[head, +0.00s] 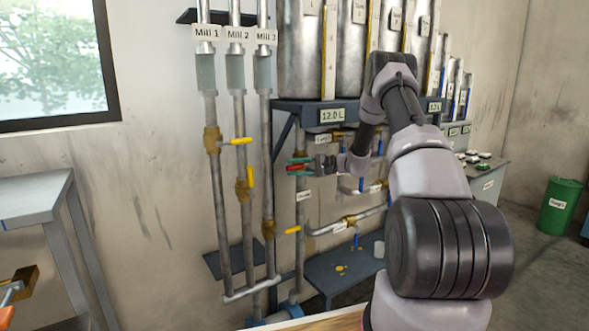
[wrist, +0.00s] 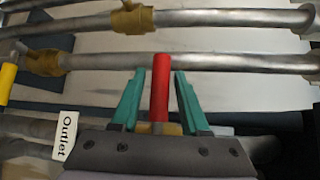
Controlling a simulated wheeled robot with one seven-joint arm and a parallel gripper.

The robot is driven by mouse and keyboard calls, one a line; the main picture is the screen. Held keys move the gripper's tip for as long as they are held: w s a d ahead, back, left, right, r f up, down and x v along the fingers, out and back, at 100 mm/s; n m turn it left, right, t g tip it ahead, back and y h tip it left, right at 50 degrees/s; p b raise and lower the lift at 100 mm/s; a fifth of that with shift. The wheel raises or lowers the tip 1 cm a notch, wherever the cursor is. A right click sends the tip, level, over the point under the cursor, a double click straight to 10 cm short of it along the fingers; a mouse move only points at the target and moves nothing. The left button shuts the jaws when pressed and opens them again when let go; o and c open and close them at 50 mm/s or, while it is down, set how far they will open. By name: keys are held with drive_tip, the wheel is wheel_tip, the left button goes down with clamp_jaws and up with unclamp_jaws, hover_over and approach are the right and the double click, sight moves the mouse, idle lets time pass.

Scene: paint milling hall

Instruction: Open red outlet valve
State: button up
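The red outlet valve handle (wrist: 160,88) stands between my gripper's two teal fingers in the wrist view. A narrow gap shows on each side of it, so the fingers are around it but apart from it. In the head view my gripper (head: 299,166) is at the vertical outlet pipe (head: 300,220) under the tank shelf, and the red handle (head: 294,168) shows between its fingers, pointing left across the pipe. The valve body is mostly hidden by my gripper. A white "Outlet" label (wrist: 66,135) lies left of the fingers in the wrist view.
Yellow-handled valves (head: 236,142) sit on the Mill pipes to the left. Another yellow handle (head: 292,230) is below my gripper. Blue-handled valves (head: 357,240) are on the pipes to the right. The tank shelf (head: 300,108) is just above. A low blue table (head: 345,268) stands below.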

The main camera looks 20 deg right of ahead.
clamp_jaws()
idle(1.2)
